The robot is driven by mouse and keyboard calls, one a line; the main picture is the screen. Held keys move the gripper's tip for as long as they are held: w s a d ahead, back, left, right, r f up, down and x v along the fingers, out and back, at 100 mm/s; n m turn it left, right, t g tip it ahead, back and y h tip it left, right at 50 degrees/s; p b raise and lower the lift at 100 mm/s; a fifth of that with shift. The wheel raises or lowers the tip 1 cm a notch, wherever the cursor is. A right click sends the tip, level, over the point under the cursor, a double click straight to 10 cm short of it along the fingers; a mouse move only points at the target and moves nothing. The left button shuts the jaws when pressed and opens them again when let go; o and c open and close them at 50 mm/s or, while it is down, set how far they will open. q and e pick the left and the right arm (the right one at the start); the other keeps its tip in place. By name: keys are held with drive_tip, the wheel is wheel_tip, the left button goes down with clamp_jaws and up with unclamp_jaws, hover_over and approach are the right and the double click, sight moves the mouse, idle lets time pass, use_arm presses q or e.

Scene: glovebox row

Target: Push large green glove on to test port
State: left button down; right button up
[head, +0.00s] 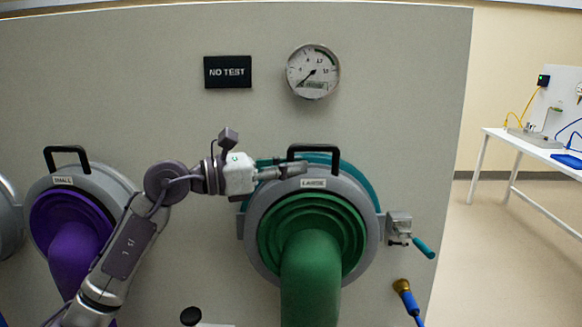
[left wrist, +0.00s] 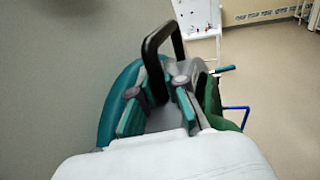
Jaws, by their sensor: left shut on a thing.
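The large green glove (head: 310,270) hangs from a grey ring labelled LARGE (head: 265,215), with a black handle on top (head: 291,150). The teal test port (head: 369,190) shows behind the ring's upper edge, and in the left wrist view as a teal rim (left wrist: 117,98). I cannot tell whether ring and port touch all round. My right gripper is out of view.
A grey latch (head: 398,224) with a teal lever (head: 424,247) is right of the ring. A purple glove (head: 75,240) labelled SMALL is at left. A brass-tipped blue hose (head: 403,289) is lower right.

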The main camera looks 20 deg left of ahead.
use_arm(q)
drive_tip(key=shift+w+a+r, duration=0.15)
drive_tip(key=shift+w, duration=0.05)
idle(0.6)
drive_tip(key=c, duration=1.1)
unclamp_jaws()
drive_tip(key=shift+w, duration=0.15)
drive_tip(key=shift+f, duration=0.25)
drive_tip(key=v, duration=0.8)
drive_tip(key=shift+r, duration=0.15)
